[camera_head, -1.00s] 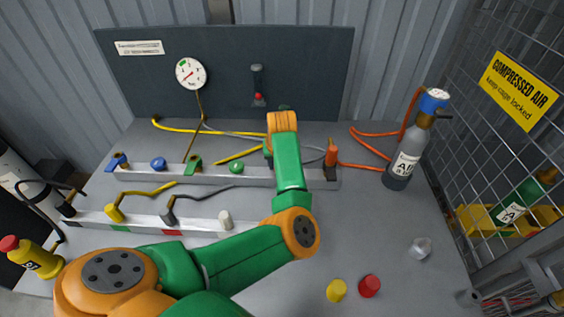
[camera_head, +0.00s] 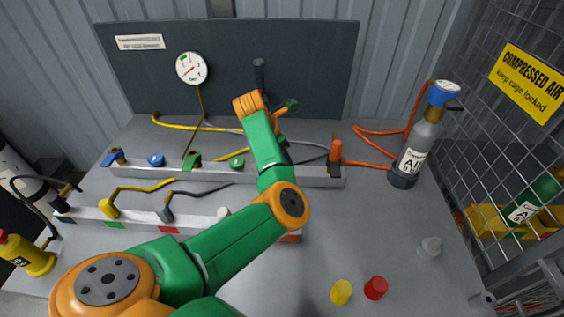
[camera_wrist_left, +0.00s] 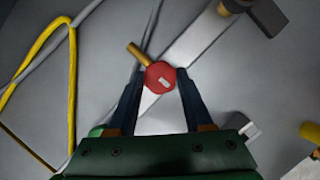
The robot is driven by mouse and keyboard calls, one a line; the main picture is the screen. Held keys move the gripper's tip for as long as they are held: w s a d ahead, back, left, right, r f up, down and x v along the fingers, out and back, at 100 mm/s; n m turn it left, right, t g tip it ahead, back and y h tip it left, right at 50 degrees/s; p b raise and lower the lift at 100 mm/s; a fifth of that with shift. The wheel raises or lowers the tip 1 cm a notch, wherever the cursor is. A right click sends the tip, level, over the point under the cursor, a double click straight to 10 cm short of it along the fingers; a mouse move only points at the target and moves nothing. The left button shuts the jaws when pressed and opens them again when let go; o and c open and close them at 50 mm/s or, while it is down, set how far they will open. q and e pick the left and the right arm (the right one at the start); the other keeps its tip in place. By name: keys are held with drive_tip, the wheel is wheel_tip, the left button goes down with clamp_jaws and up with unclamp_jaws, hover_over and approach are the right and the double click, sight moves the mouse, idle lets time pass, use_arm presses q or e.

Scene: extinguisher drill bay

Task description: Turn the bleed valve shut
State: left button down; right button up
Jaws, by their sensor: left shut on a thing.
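In the left wrist view a red round knob (camera_wrist_left: 160,78) with a small pale label sits over the pale metal rail, with a short brass stub (camera_wrist_left: 138,53) at its upper left. It looks like the bleed valve. My left gripper (camera_wrist_left: 162,72) is shut on this knob, one dark finger on each side. In the head view my left arm reaches over the back rail (camera_head: 220,174), and my wrist hides the knob and fingertips. A round pressure gauge (camera_head: 191,68) hangs on the dark back board. My right gripper is in neither view.
The back rail carries blue and green valves and an orange handle (camera_head: 336,150). A grey air cylinder (camera_head: 411,158) with an orange hose stands at right. A yellow cap (camera_head: 341,291) and a red cap (camera_head: 375,288) lie at front.

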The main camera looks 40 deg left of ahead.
use_arm(q)
drive_tip(key=shift+m, duration=0.4)
drive_tip(key=shift+c, duration=1.5)
unclamp_jaws()
drive_tip(key=b+v, duration=0.1)
drive_tip(key=v, duration=0.6)
drive_tip(key=shift+a, duration=0.15)
drive_tip(key=shift+r, duration=0.1)
